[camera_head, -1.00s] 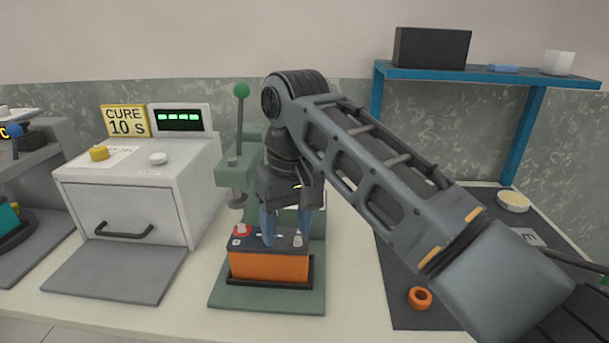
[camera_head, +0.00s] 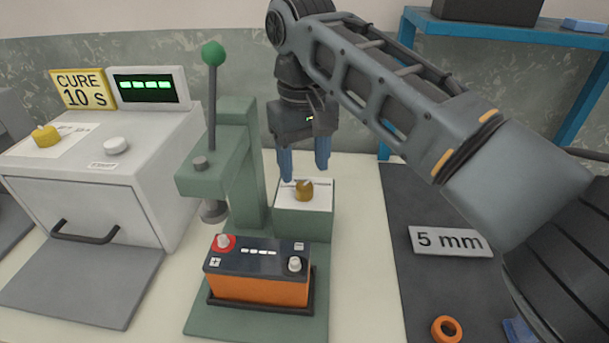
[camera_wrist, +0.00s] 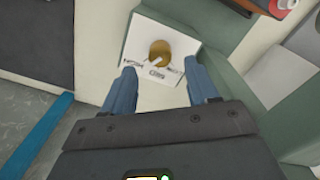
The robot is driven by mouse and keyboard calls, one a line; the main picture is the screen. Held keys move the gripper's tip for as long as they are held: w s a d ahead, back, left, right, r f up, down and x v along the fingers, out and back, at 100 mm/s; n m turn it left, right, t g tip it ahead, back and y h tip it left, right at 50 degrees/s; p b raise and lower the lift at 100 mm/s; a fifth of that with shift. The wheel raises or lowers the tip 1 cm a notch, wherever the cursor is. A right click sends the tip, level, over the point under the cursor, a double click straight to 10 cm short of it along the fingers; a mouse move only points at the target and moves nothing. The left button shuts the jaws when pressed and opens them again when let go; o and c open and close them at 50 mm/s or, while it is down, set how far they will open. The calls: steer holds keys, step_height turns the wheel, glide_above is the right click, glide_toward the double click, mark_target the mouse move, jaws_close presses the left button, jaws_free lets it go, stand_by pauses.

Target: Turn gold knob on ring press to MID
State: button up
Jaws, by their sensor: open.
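The gold knob (camera_head: 304,190) stands on a white label plate (camera_head: 318,203) on top of a green box, part of the green ring press (camera_head: 240,150). In the wrist view the knob (camera_wrist: 160,52) carries a pale pointer mark towards the lower left. Words are printed upside down around it; I cannot tell for sure which one the mark points at. My gripper (camera_head: 304,174) is open and points down just above the knob. In the wrist view its blue fingers (camera_wrist: 163,84) lie left and right of the knob, apart from it.
An orange battery (camera_head: 258,285) sits on the press base. The press lever (camera_head: 212,100) stands upright left of my gripper. A white oven (camera_head: 110,180) with its own yellow knob is at left. A dark mat with a "5 mm" plate (camera_head: 450,241) lies at right.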

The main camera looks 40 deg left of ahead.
mark_target(304, 185)
steer(key=shift+f, duration=2.1)
steer(key=c, duration=1)
steer(key=shift+c, duration=0.2)
steer(key=shift+n+p, duration=0.3)
steer(key=shift+p, duration=0.1)
steer(key=n+p, duration=0.2)
steer(key=n, duration=0.1)
steer(key=shift+r+n+p, duration=0.1)
steer(key=shift+n+p, duration=0.95)
steer(key=shift+n, duration=1.45)
